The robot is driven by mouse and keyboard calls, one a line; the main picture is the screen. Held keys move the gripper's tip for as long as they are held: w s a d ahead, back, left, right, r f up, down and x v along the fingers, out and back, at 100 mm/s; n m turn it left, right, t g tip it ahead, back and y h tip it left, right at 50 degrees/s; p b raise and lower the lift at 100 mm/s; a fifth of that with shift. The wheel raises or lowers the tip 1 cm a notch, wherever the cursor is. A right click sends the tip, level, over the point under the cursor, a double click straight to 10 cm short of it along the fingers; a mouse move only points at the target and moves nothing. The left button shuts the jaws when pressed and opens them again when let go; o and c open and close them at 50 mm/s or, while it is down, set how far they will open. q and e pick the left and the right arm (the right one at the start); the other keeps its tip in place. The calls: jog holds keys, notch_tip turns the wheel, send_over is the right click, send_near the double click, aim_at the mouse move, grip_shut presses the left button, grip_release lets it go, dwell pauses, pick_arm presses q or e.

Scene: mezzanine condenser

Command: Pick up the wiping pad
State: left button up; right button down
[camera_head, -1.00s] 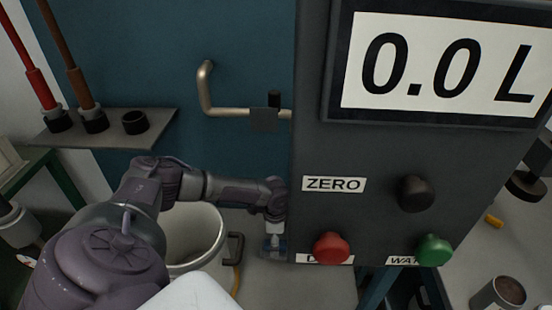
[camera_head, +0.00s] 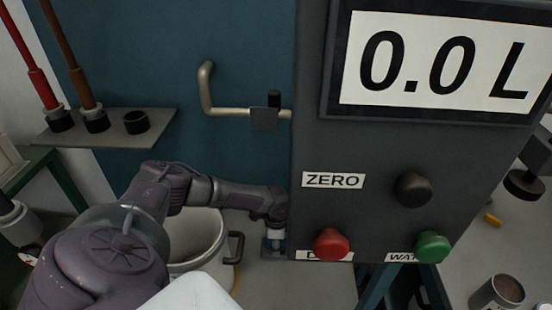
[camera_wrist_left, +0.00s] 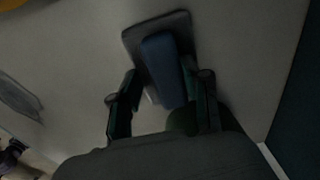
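The wiping pad, a dark grey flat plate with a raised blue block, shows in the left wrist view (camera_wrist_left: 163,58). In the head view only a bluish part of it (camera_head: 267,250) shows low beside the control panel. My left gripper (camera_wrist_left: 163,92) is open, with one finger to each side of the blue block's near part. I cannot tell whether the fingers touch it. In the head view the left gripper (camera_head: 274,234) is directly above the pad, partly hidden by the wrist and the panel edge. My right gripper is not in view.
A dark panel (camera_head: 360,220) with red and green buttons stands close to the right of the left wrist. A white bucket (camera_head: 197,238) is below the left forearm.

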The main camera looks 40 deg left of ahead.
pick_arm(q)
jog(key=shift+s+a+f, duration=0.1)
jog(key=shift+s+f, duration=0.1)
jog(key=shift+f, duration=0.15)
jog(key=shift+c, duration=0.3)
jog(key=shift+s, duration=0.1)
jog(key=shift+c, duration=0.2)
jog(key=shift+r, duration=0.35)
grip_shut()
notch_tip(320, 180, up, 17)
jog(key=p, duration=0.1)
jog(key=shift+w+r+p, duration=0.2)
jog(key=shift+w+p, duration=0.1)
jog(key=shift+w, duration=0.05)
